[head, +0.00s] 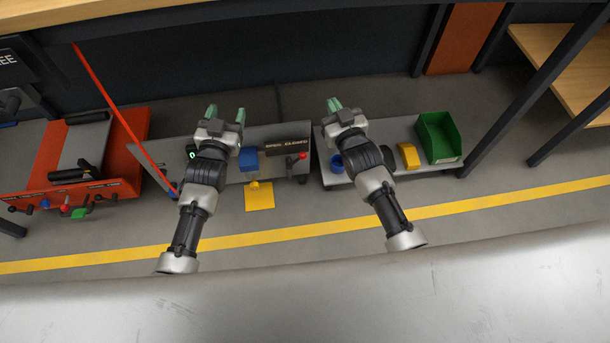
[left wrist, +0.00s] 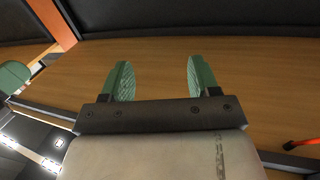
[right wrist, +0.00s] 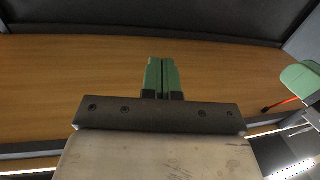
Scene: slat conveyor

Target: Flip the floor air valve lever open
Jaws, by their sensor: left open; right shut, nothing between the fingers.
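A small lever with a red knob (head: 301,156) sits on the low grey floor panel (head: 265,133), just below the right end of a dark label (head: 286,145) that seems to read OPEN and CLOSED. The lever's exact angle is too small to tell. My left gripper (head: 226,111) is open and empty, in front of the panel in the head view and left of the lever. In the left wrist view its green fingers (left wrist: 159,80) are wide apart. My right gripper (head: 334,104) is shut and empty, up and right of the lever; its fingers touch in the right wrist view (right wrist: 162,76).
A blue block (head: 249,159) and yellow floor plate (head: 260,200) lie left of the lever. A blue ring (head: 337,162), yellow block (head: 408,156) and green bin (head: 438,138) are on the right panel. A red cart (head: 75,190) and slanting red bar (head: 110,102) stand left.

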